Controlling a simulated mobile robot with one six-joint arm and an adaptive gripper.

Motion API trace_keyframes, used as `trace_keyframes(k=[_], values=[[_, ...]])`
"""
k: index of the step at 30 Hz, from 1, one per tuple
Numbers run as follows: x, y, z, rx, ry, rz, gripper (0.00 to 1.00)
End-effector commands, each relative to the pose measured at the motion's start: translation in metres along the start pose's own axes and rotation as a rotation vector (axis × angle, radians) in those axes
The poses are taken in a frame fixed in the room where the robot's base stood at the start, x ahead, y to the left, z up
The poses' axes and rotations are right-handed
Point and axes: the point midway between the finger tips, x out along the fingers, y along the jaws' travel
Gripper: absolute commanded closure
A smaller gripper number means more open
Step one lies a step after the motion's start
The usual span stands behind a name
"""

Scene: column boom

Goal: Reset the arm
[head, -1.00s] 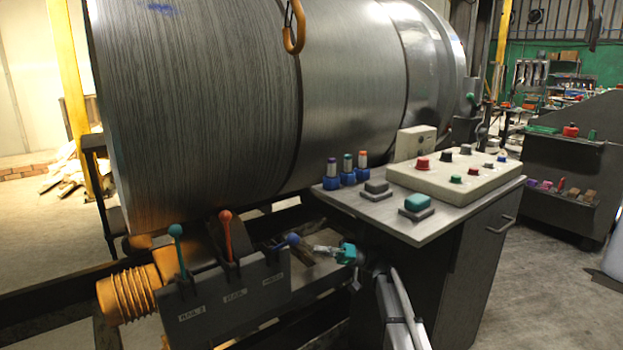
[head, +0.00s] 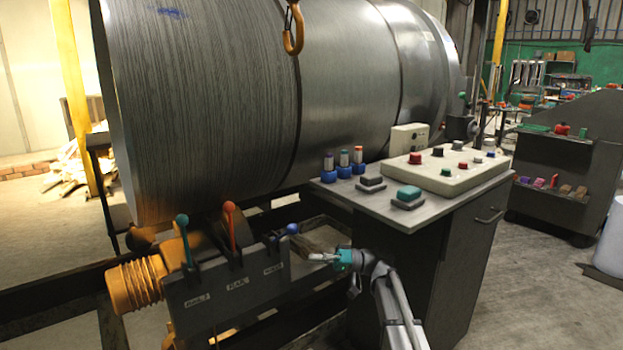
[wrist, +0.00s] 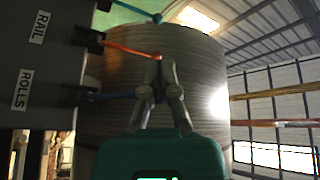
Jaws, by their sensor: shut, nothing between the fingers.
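My gripper (head: 316,257) is shut and empty, to the right of and a little below the blue-knobbed lever (head: 292,229) in the head view. A gap shows between them there. In the wrist view my gripper (wrist: 158,68) has its fingertips together. The dark lever box (head: 230,290) carries three levers. The teal-knobbed lever (head: 182,219) and the red-knobbed lever (head: 229,206) stand upright; the blue one leans right.
A large metal drum (head: 250,100) lies behind the levers. To the right stands a cabinet (head: 440,270) with a control panel (head: 445,172), buttons and several blue-based pegs. A yellow hook (head: 293,30) hangs above. Open floor (head: 540,290) lies at the right.

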Motion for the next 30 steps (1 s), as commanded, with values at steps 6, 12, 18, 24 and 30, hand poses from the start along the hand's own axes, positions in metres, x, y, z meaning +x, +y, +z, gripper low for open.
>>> trace_keyframes(k=[6, 12, 18, 24, 30], values=[[0.004, 0.013, 0.02, 0.052, -0.036, 0.103, 1.0], [0.004, 0.031, 0.047, 0.122, -0.08, 0.251, 1.0], [-0.004, 0.057, 0.088, 0.222, -0.139, 0.487, 1.0], [-0.023, 0.078, 0.13, 0.31, -0.186, 0.739, 1.0], [-0.051, 0.092, 0.169, 0.379, -0.221, 0.995, 1.0]])
